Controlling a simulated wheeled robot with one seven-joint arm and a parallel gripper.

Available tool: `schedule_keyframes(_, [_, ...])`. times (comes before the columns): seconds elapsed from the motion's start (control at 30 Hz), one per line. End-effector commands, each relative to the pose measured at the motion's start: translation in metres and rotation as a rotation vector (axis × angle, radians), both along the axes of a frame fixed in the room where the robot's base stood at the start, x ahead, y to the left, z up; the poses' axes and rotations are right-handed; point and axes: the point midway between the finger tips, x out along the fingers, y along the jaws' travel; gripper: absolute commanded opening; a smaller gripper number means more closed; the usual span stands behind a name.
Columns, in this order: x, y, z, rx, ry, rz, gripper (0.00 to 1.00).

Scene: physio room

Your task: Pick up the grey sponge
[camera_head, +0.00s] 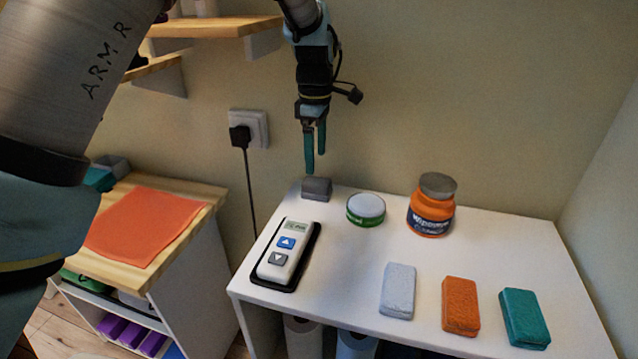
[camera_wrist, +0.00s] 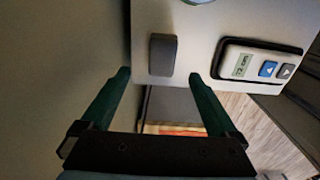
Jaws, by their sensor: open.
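The grey sponge (camera_head: 316,188) is a small dark grey block at the back left corner of the white table top (camera_head: 345,245). My gripper (camera_head: 315,163) points down just above it, apart from it. In the wrist view the grey sponge (camera_wrist: 163,54) lies ahead of the gap between the two green fingertips of my gripper (camera_wrist: 159,75). The fingers are spread and hold nothing.
A white controller (camera_head: 285,252) in a black holder lies in front of the sponge. A round tin (camera_head: 366,209) and an orange jar (camera_head: 431,212) stand to the right. Pale grey (camera_head: 397,290), orange (camera_head: 460,305) and teal (camera_head: 525,317) blocks lie along the front. The wall is close behind.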

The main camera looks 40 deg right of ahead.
Motion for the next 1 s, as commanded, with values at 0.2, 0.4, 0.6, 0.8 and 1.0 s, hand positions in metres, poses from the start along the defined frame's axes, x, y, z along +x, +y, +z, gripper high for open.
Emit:
schedule_keyframes(0.2, [0.000,0.001,-0.029,0.002,0.000,0.000,0.95])
schedule_keyframes(0.4, [-0.002,0.001,-0.042,0.004,0.003,0.001,0.95])
schedule_keyframes(0.6, [-0.004,0.002,-0.072,0.004,0.001,0.001,0.95])
schedule_keyframes(0.8, [-0.005,0.001,-0.085,0.000,0.000,0.000,0.95])
schedule_keyframes(1.0, [-0.005,0.001,-0.086,0.000,0.000,0.000,0.92])
